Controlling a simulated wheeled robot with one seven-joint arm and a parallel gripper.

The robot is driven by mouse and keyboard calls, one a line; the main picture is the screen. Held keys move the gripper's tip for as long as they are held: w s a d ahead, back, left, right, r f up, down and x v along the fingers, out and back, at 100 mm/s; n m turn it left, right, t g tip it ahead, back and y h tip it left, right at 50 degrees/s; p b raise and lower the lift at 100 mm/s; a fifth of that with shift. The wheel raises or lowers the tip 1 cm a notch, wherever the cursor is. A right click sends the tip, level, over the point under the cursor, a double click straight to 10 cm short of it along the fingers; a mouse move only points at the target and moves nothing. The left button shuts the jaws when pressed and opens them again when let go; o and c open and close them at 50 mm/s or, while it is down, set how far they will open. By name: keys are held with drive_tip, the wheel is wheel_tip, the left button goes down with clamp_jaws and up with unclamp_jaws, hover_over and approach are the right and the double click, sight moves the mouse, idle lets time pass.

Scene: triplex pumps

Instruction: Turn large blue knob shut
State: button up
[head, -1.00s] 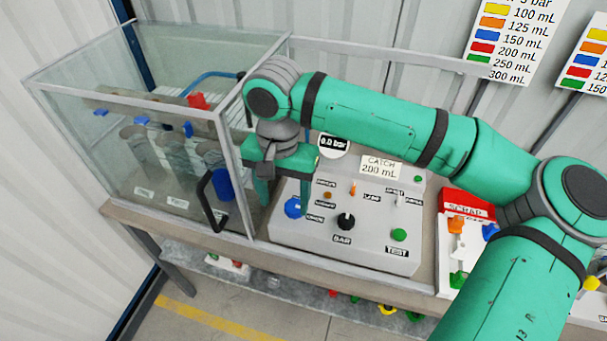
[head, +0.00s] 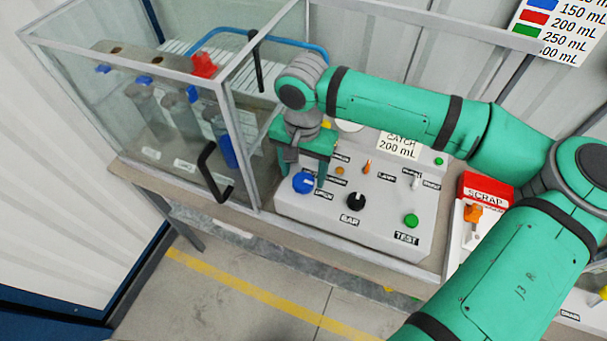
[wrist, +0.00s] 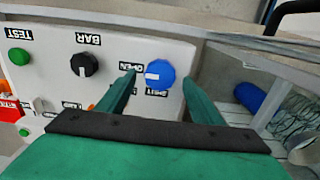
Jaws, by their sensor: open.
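The large blue knob (head: 303,183) is on the left of the grey control panel (head: 380,225), by the case's edge. In the wrist view the blue knob (wrist: 160,75) shows a white pointer mark, with an OPEN label on one side and a SHUT label beside it. My gripper (head: 308,170) is above the panel just behind the knob. In the wrist view its open, empty fingers (wrist: 158,82) lie to either side of the knob in the picture. I cannot tell whether they touch it.
A glass case (head: 160,110) with a black handle (head: 212,172) stands close on the left. A black BAR knob (head: 356,201) and green TEST button (head: 411,221) lie right of the blue knob. A red SCRAP bin (head: 485,192) is farther right.

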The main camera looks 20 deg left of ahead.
sight(303, 183)
drive_tip(key=shift+f, duration=1.05)
drive_tip(key=c, duration=1.1)
drive_tip(key=shift+o, duration=0.2)
